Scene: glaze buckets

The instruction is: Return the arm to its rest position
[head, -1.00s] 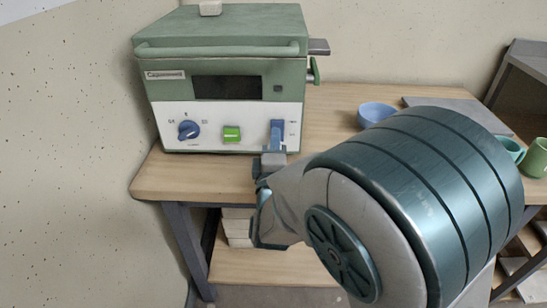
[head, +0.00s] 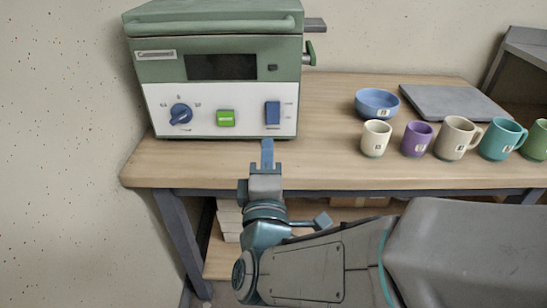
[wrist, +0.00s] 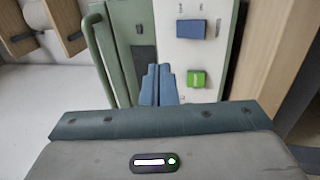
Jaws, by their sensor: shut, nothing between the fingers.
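My gripper (head: 267,153) is in front of the green and white kiln (head: 220,75), at the table's front edge just below the kiln's control panel. Its blue fingers are together and empty. In the wrist view the shut fingers (wrist: 158,84) point toward the panel of the kiln (wrist: 184,30), with its green button (wrist: 196,79) and blue rocker switch (wrist: 191,29) beyond them. In the head view the switch (head: 272,113) is right above the fingertips, with a gap between. My arm crosses the lower right of the head view.
The wooden table (head: 330,110) bears a blue bowl (head: 377,103), a grey slab (head: 450,102), and a row of mugs: cream (head: 375,138), purple (head: 416,139), beige (head: 453,138), teal (head: 499,139) and green (head: 537,141). White blocks (head: 229,216) sit on the shelf below.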

